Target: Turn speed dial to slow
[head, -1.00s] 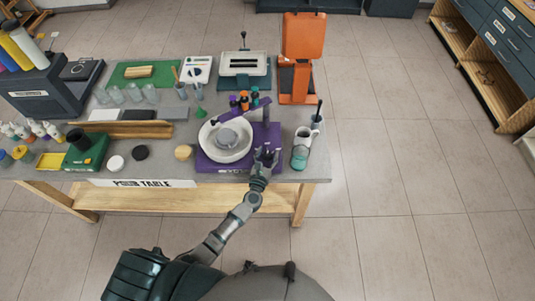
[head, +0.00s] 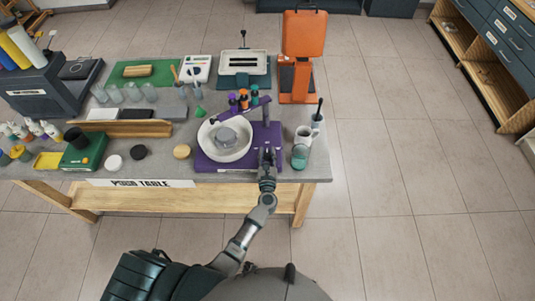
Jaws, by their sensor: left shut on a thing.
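A purple machine (head: 209,164) with a round white bowl (head: 210,139) stands near the front right of the table. A grey round piece (head: 227,137) sits in the middle of the bowl. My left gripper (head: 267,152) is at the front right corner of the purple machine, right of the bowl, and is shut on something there. The speed dial itself cannot be made out; the gripper covers that spot. My right gripper is not in view.
A white mug (head: 303,136) and a teal-and-white jar (head: 300,157) stand close to the right of my gripper. An orange machine (head: 300,45) is behind. Small purple and orange bottles (head: 244,98) stand behind the bowl. Open floor lies right of the table.

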